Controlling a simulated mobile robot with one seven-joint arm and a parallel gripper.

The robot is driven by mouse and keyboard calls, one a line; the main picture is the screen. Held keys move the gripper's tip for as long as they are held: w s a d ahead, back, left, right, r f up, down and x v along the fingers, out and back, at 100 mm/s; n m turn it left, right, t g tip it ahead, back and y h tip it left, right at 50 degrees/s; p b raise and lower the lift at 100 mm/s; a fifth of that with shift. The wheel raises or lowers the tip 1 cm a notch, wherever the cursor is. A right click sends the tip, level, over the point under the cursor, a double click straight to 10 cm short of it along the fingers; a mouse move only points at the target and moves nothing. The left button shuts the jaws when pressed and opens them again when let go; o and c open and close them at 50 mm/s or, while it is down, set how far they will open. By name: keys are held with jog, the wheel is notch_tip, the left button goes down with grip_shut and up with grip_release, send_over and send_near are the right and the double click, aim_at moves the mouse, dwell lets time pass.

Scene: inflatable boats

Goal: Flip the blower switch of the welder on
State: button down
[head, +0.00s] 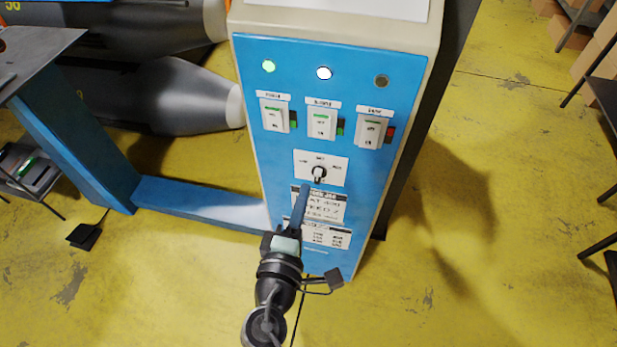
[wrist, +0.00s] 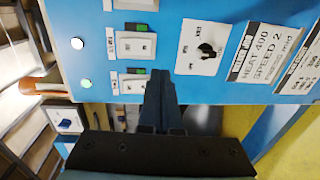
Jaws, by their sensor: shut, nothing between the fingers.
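The welder's blue panel (head: 270,170) fills the middle of the head view. The blower switch (head: 322,122) is the middle of three white rocker switches, with a green mark at its right side. The lamp above it (head: 324,73) glows white. In the wrist view the blower switch (wrist: 137,45) lies left of and above my fingertips. My gripper (head: 305,188) is shut and empty, its tip appearing below the rotary knob in the head view. In the wrist view my gripper (wrist: 160,78) covers part of the panel's lower edge; contact cannot be told.
The power switch (head: 274,115) with a lit green lamp (head: 268,66) is on the left. The drive switch (head: 373,131) with a red mark and dark lamp (head: 382,81) is on the right. A rotary knob (head: 319,173) sits below. A blue frame (head: 75,150) stands left; yellow floor is open right.

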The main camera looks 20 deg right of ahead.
jog(key=v, duration=0.2)
jog(key=shift+s+a+f, duration=0.15)
jog(key=shift+s+a, duration=0.05)
jog(key=shift+s, duration=0.05)
dwell(0.4)
